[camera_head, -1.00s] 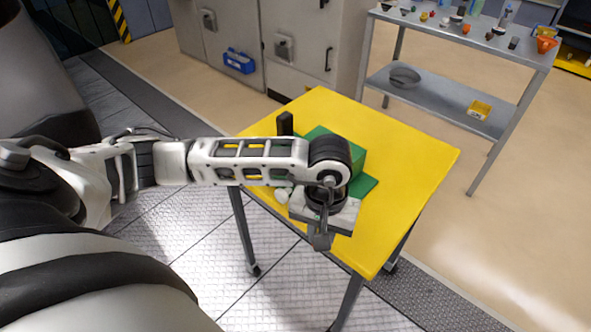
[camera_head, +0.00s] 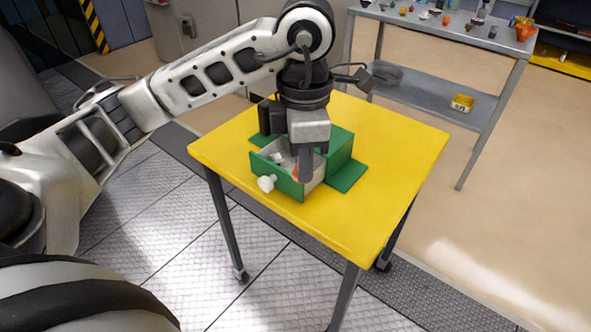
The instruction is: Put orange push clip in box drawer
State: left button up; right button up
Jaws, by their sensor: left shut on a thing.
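A green box (camera_head: 341,150) stands on the yellow table. Its drawer (camera_head: 275,178) is pulled out toward the front left, with a white knob (camera_head: 266,183) on its green front and a pale inside. My left gripper (camera_head: 305,172) points down into the open drawer. A bit of orange, the orange push clip (camera_head: 295,172), shows beside its fingertips at drawer height. The gripper is shut on the clip, which is mostly hidden by the fingers and drawer front. A small light object (camera_head: 277,157) lies in the drawer. My right gripper is not in view.
The yellow table (camera_head: 400,135) is clear right of and in front of the box. A dark upright block (camera_head: 265,117) stands behind the drawer. A grey shelf cart (camera_head: 440,105) with several small items stands at the back right.

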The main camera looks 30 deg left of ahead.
pick_arm(q)
jog(key=w+a+f, duration=0.2)
jog(key=w, duration=0.1)
jog(key=w+a+f, duration=0.1)
jog(key=w, duration=0.1)
jog(key=shift+w+a, duration=0.2)
jog(key=shift+a, duration=0.2)
jog(key=w+a+f, duration=0.2)
jog(key=f, duration=0.1)
jog(key=w+f, duration=0.2)
jog(key=shift+a+f, duration=0.1)
jog(key=shift+a, duration=0.3)
jog(key=shift+w+a+f, duration=0.35)
jog(key=shift+w+f, duration=0.1)
jog(key=shift+f, duration=0.25)
jog(key=shift+f+p, duration=0.4)
jog(key=shift+f, duration=1.05)
jog(key=shift+f, duration=0.1)
jog(key=shift+f, duration=0.15)
jog(key=o, duration=0.8)
